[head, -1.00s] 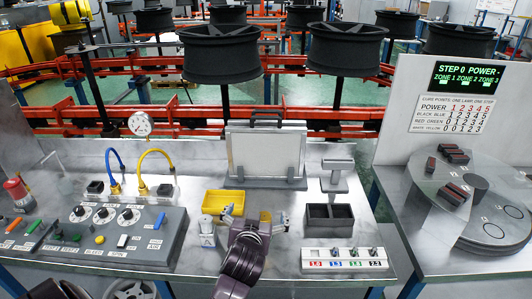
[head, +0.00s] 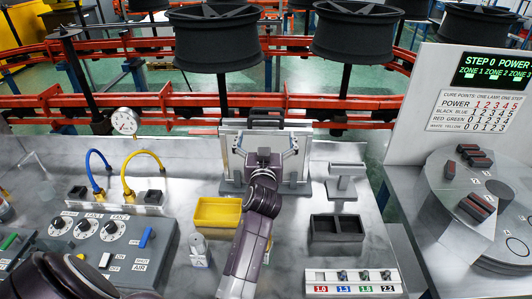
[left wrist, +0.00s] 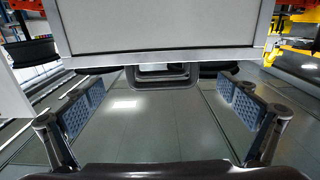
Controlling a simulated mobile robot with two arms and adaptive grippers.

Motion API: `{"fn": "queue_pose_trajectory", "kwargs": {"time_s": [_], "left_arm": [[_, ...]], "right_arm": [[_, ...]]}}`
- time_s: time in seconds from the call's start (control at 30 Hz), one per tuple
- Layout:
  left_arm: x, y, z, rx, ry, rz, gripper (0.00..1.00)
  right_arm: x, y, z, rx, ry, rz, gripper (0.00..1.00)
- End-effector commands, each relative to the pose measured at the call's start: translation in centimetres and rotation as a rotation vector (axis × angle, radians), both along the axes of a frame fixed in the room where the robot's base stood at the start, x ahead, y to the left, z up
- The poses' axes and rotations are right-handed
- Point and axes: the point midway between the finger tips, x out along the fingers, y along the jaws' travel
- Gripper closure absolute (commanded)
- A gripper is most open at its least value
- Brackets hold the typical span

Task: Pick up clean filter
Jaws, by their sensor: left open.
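The clean filter (head: 285,139) is a pale flat panel with a grey frame and a dark handle (head: 266,122) on its top edge. It stands upright in a metal holder at the back of the bench. My left gripper (head: 265,143) is in front of it with its fingers spread, empty. In the left wrist view, the filter's panel (left wrist: 155,27) fills the top, and the handle (left wrist: 162,76) shows between the open blue-padded fingers, beyond their tips. I cannot tell any contact. My right gripper is not in view.
A yellow tray (head: 217,213) and a small bottle (head: 199,250) lie left of my arm. A dark two-part bin (head: 337,228) and a grey stand (head: 345,184) are to the right.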

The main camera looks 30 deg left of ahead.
Motion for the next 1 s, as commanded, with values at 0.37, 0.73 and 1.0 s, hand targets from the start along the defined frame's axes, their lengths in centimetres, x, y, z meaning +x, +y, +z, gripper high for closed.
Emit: {"fn": "queue_pose_trajectory", "kwargs": {"time_s": [0.37,0.73,1.0], "left_arm": [[3.5,2.5,0.2,0.001,0.002,0.001,0.0],[5.1,3.5,-0.2,-0.001,0.0,0.001,0.0],[5.1,3.5,-0.2,-0.001,0.001,0.001,0.19]], "right_arm": [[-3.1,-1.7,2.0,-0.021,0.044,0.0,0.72],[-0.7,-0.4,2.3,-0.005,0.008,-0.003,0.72],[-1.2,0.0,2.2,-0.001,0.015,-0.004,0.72]]}}
